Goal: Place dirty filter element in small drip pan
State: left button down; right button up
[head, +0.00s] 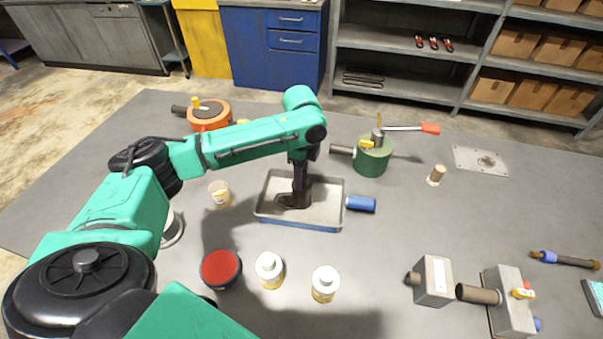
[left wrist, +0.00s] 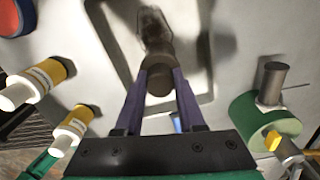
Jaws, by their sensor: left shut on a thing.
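The small drip pan (head: 265,211) is a shallow grey metal tray with a bluish outer side, in the middle of the table. My left gripper (head: 299,186) points down inside the pan's outline. It is shut on a dark brown cylindrical piece, the dirty filter element (head: 285,201), which is low over or on the pan floor; I cannot tell whether it touches. In the left wrist view the fingers (left wrist: 160,82) grip the end of the dark element (left wrist: 159,81), with a dark blurred shape beyond it. My right gripper is not in view.
A blue cylinder (head: 361,204) lies at the pan's right side. A green housing (head: 373,157) and an orange-rimmed canister (head: 208,115) stand behind. A cup (head: 219,193), a red-topped can (head: 220,268) and white bottles (head: 269,268) stand left and in front. Grey blocks (head: 433,281) stand front right.

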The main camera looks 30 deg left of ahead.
pick_arm(q)
jog(key=shift+w, duration=0.1)
jog(key=c, duration=0.5)
grip_release()
jog(key=shift+f, duration=0.1)
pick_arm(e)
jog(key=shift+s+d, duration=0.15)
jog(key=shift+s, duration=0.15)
pick_arm(q)
notch_tip(320, 180, up, 12)
jog(key=shift+r+b, duration=0.1)
jog(key=shift+b, duration=0.95)
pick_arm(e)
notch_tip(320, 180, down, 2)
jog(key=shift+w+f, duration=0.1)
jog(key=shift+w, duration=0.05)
